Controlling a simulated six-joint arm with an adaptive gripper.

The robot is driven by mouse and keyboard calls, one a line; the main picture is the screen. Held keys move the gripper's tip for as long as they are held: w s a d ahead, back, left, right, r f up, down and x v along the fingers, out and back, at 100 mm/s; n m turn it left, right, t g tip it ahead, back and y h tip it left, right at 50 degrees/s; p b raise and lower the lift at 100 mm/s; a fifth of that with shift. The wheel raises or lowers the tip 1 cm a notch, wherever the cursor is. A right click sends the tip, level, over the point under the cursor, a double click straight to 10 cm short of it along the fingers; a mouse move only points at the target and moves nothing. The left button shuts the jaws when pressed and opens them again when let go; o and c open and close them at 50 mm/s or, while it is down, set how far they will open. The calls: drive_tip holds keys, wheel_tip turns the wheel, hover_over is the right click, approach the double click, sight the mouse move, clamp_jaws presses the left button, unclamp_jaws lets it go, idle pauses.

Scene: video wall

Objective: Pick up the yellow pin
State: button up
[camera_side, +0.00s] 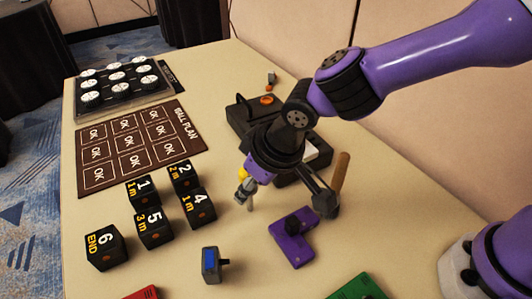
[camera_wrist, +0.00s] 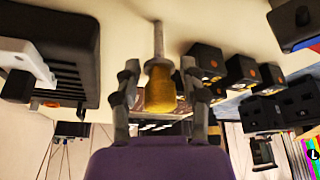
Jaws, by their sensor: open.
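The yellow pin (camera_wrist: 160,92) has a yellow body and a thin grey metal shaft. In the wrist view it lies between the two grey fingers of my gripper (camera_wrist: 161,84), with its shaft pointing away from my palm. The fingers stand open on either side of the yellow body, and I cannot tell whether either one touches it. In the side view the yellow pin (camera_side: 243,173) shows only in part, behind the fingers of my gripper (camera_side: 244,188) low over the table. Whether its shaft rests on the table is unclear.
Numbered black blocks (camera_side: 155,228) stand left of my gripper on the table (camera_side: 110,275). A dark case (camera_side: 245,115) and a wooden-handled tool (camera_side: 340,172) are close behind and right. A purple bracket (camera_side: 293,240) and a small blue-screened device (camera_side: 211,263) lie in front.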

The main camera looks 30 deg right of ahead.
sight(250, 210)
drive_tip(key=x, duration=0.3)
drive_tip(key=shift+f, duration=0.35)
clamp_jaws()
